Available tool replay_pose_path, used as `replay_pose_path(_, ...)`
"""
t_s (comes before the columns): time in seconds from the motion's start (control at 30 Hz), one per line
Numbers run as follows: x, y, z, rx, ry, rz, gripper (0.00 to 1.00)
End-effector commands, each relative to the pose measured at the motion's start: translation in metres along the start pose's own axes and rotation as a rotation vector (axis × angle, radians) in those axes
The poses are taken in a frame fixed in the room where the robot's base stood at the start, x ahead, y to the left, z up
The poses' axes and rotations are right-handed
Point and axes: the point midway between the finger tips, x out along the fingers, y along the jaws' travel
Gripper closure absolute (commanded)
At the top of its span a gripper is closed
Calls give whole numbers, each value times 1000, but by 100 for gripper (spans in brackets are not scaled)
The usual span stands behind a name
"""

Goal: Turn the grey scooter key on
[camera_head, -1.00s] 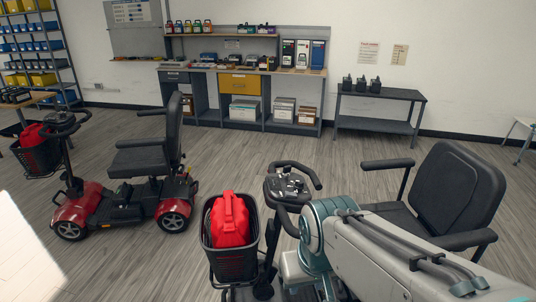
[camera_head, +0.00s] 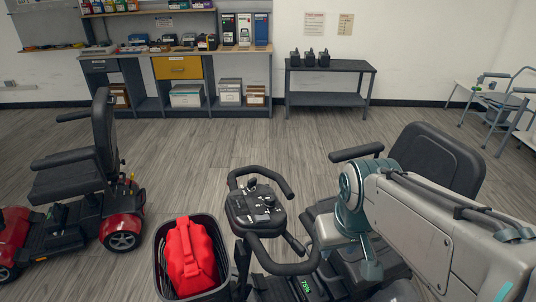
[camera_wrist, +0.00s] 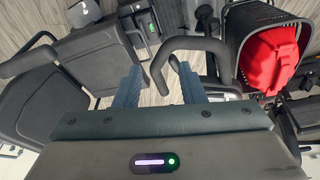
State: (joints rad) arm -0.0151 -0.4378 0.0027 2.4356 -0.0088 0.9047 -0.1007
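The nearer scooter has a dark control console (camera_head: 255,207) between looped black handlebars (camera_head: 283,181), in the middle of the head view. Small controls show on the console, but I cannot make out the key or its position. The scooter's body colour is mostly hidden by my arm. In the wrist view, its handlebar (camera_wrist: 205,44) curves past and between the fingers of my gripper (camera_wrist: 158,82). My gripper is open and empty, with its fingers well apart. I cannot tell whether it touches the handlebar. My gripper is not visible in the head view.
A basket (camera_head: 160,262) with a red bag (camera_head: 190,255) hangs on the scooter's front. Its seat (camera_head: 440,158) is behind my arm. A red scooter (camera_head: 122,230) stands at left. A shelf bench (camera_head: 190,112) and low table (camera_head: 330,99) line the wall. Open floor lies between.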

Motion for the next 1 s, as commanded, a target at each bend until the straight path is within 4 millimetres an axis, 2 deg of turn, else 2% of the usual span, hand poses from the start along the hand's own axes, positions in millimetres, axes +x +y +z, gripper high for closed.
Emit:
replay_pose_path(0.1, -17, -7, -44, -239, -21, -6, 64)
replay_pose_path(0.27, -30, -21, -115, -653, -47, -27, 64)
replay_pose_path(0.43, -31, -43, -186, -1095, -65, -67, 64)
replay_pose_path(0.6, -19, -71, -249, -1532, -64, -126, 64)
replay_pose_path(0.8, 3, -104, -304, -1973, -35, -198, 64)
replay_pose_path(1.0, 21, -124, -330, -2224, -3, -240, 64)
